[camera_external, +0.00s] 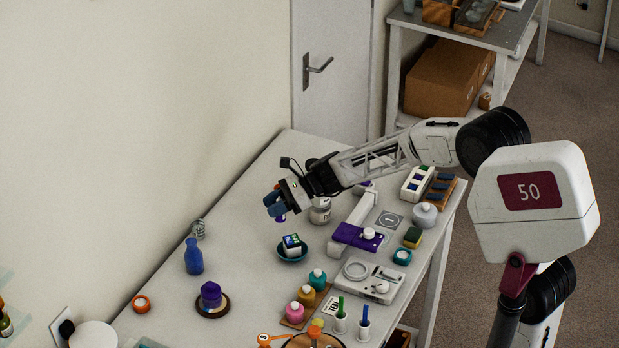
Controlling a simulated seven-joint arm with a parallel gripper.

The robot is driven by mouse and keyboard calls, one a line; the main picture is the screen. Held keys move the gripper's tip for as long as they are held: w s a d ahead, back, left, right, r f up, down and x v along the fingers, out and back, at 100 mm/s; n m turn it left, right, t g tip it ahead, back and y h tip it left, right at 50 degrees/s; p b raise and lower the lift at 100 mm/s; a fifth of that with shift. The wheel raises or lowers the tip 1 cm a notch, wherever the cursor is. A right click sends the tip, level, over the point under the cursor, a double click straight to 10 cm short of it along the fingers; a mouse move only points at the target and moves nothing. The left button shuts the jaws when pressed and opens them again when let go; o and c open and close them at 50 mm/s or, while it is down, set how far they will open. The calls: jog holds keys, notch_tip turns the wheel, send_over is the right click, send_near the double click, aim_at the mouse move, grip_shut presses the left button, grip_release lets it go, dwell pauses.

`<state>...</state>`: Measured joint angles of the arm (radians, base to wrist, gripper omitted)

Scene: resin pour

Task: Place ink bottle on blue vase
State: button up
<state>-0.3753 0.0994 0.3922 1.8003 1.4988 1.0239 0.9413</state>
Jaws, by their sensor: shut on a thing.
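My gripper (274,205) is in the air above the back middle of the table, with its dark blue fingers pointing left and down. It is shut on a small purple thing (280,217), which looks like the ink bottle; the fingers hide most of it. The blue vase (193,258) stands upright on the table, to the left of my gripper and lower in the picture. It has a narrow neck and a wider body. My gripper and the held thing are clear of the vase.
A teal dish (292,258) holding a small cube is between gripper and front. A purple jar (211,294) sits on a round coaster. Pink (294,313), yellow and teal bottles stand in front. A glass (198,229) stands behind the vase. The table (240,225) is bare between vase and gripper.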

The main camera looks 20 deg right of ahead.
jog(key=s+a+r, duration=0.1)
jog(key=s+a, duration=0.3)
jog(key=a, duration=0.3)
jog(key=s+a+r+g, duration=0.1)
jog(key=s+a, duration=0.4)
jog(key=a, duration=0.2)
jog(key=shift+s+a+n, duration=0.15)
jog(key=shift+s+n, duration=0.05)
jog(key=shift+n, duration=0.2)
jog(key=shift+w, duration=0.1)
jog(key=w+a, duration=0.3)
jog(key=w+a+f, duration=0.1)
jog(key=w+a, duration=0.7)
jog(key=shift+w+f, duration=0.25)
jog(key=shift+f, duration=1.8)
jog(key=shift+f, duration=0.1)
jog(key=o, duration=0.9)
